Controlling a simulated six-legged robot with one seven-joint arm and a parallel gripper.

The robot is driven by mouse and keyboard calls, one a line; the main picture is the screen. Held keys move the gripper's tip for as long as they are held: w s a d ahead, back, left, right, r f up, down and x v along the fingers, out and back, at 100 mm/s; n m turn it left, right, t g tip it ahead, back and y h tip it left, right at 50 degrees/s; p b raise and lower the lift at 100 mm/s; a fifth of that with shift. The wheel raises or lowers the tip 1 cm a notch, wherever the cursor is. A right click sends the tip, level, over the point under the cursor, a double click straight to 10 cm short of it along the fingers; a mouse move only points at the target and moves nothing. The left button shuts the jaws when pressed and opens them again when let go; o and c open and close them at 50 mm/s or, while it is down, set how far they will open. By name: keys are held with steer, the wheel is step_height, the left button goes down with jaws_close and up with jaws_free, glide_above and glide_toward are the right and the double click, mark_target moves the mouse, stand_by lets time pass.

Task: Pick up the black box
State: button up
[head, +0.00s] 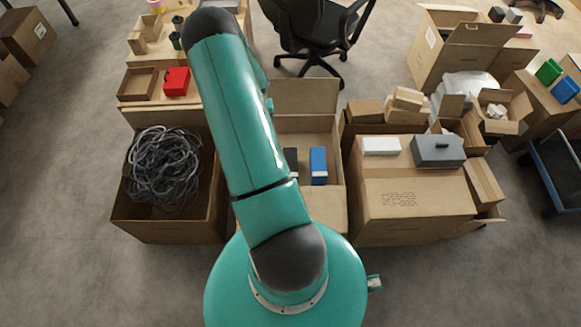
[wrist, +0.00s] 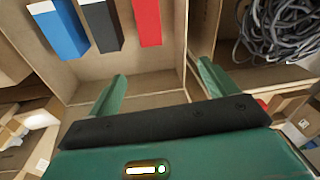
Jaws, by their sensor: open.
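The black box (wrist: 100,24) stands inside an open carton (wrist: 135,84), between a blue box (wrist: 62,28) and a red box (wrist: 147,22) in the wrist view. In the head view the black box (head: 291,161) is partly hidden by my arm, just left of the blue box (head: 318,165). My gripper (wrist: 162,75) is open and empty, with its two green fingers wide apart over the carton. The black box lies ahead of the fingers, apart from them and nearer the left finger. My gripper is hidden in the head view.
A carton of tangled dark cables (head: 163,168) stands to the left. A closed carton (head: 415,200) on the right bears a white box (head: 381,146) and a dark grey case (head: 437,151). The carton walls surround the boxes. Grey floor is free at far left.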

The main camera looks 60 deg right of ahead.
steer(key=m+g, duration=0.1)
glide_toward(290, 161)
step_height(290, 161, down, 7)
steer(key=shift+r, duration=0.15)
steer(key=shift+f, duration=3.15)
steer(key=c, duration=1.4)
